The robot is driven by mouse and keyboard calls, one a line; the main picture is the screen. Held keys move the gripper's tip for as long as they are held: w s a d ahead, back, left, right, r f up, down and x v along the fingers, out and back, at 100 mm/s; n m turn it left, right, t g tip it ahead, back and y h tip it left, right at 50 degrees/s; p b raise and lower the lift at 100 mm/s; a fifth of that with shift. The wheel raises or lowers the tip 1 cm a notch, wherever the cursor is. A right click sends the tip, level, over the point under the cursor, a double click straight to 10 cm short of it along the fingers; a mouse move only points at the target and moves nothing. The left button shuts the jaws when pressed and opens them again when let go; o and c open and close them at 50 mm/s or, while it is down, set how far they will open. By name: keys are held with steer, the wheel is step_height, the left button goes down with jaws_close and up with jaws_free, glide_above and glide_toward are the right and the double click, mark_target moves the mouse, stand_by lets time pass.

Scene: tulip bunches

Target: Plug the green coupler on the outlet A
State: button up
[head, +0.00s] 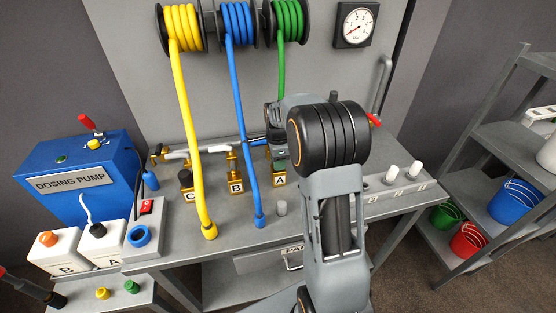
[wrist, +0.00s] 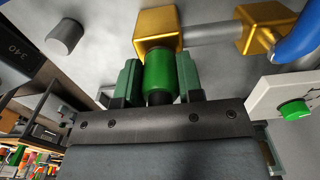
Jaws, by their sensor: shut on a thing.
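The green coupler (wrist: 160,72) sits between the two green-padded fingers of my gripper (wrist: 160,82) in the wrist view. My gripper is shut on it. The coupler's far end meets a brass block (wrist: 158,25); I cannot tell whether it is seated or only touching. In the head view outlet A (head: 280,181) is a brass fitting with an "A" label on the bench, just left of my arm. The green hose (head: 281,72) hangs from its reel and passes behind my arm. My arm hides much of the gripper and the coupler there.
Outlets B (head: 235,187) and C (head: 188,195) stand left of A. The blue hose (head: 243,110) and yellow hose (head: 187,130) run down to the bench front. A grey stub (head: 281,208) stands before A. White pegs (head: 415,169) stand right of my arm.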

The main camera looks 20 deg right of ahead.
steer(key=shift+f, duration=0.2)
steer(key=o, duration=1)
steer(key=shift+r, duration=0.2)
steer(key=shift+r+p, duration=1.85)
steer(key=shift+r, duration=0.5)
